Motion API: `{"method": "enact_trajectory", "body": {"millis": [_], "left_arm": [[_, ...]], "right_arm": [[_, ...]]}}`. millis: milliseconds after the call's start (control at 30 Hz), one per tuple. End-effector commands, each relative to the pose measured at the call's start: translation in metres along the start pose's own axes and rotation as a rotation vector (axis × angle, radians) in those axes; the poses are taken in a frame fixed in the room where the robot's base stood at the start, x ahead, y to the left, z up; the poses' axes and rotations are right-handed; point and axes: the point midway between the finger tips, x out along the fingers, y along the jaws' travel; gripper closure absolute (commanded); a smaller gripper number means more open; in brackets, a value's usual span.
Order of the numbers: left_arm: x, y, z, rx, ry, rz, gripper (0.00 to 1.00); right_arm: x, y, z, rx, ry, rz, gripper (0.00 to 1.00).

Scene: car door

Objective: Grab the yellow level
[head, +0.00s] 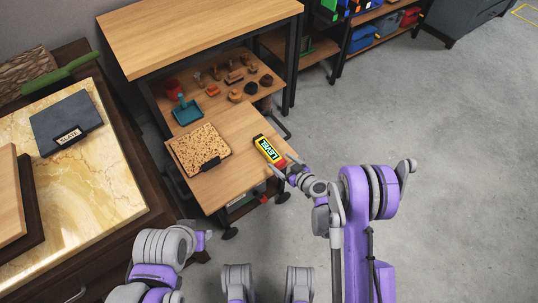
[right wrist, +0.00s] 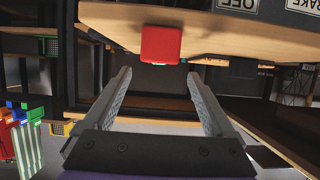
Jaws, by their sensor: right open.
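The yellow level (head: 268,150) lies on the lower pull-out wooden shelf, near its right edge. It has black "LEVEL" lettering and a red end facing my right arm. My right gripper (head: 288,169) is at that red end, with its fingers spread. In the right wrist view, the red end of the level (right wrist: 161,45) sits ahead of the open fingers of the right gripper (right wrist: 160,85), roughly centred between them. Nothing is held there. My left arm shows only at the bottom left of the head view, and its gripper fingers are not visible.
A cork-like board (head: 202,148) with a black clip lies left of the level on the wooden shelf (head: 228,182). A teal dustpan (head: 186,110) and several small items stand behind. A marble-topped counter (head: 95,190) is at left. Open grey floor (head: 370,110) lies to the right.

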Motion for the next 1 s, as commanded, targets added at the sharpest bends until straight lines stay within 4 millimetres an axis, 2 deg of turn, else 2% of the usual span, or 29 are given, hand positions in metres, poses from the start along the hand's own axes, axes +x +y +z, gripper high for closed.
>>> {"method": "enact_trajectory", "body": {"millis": [200, 433, 700, 1000], "left_arm": [[0.007, 0.000, 0.002, 0.000, -0.002, 0.000, 0.58], [0.011, 0.000, 0.003, 0.000, -0.003, 0.000, 0.58], [0.022, 0.000, 0.005, 0.000, -0.005, 0.000, 0.58], [0.022, 0.000, 0.005, 0.000, -0.005, 0.000, 0.58]], "right_arm": [[0.036, -0.001, 0.001, -0.001, -0.001, -0.002, 0.10], [0.054, 0.000, -0.001, 0.000, -0.001, -0.003, 0.10], [0.093, 0.001, -0.002, 0.000, -0.002, -0.003, 0.10], [0.099, 0.002, -0.003, 0.000, -0.002, -0.001, 0.10]]}}
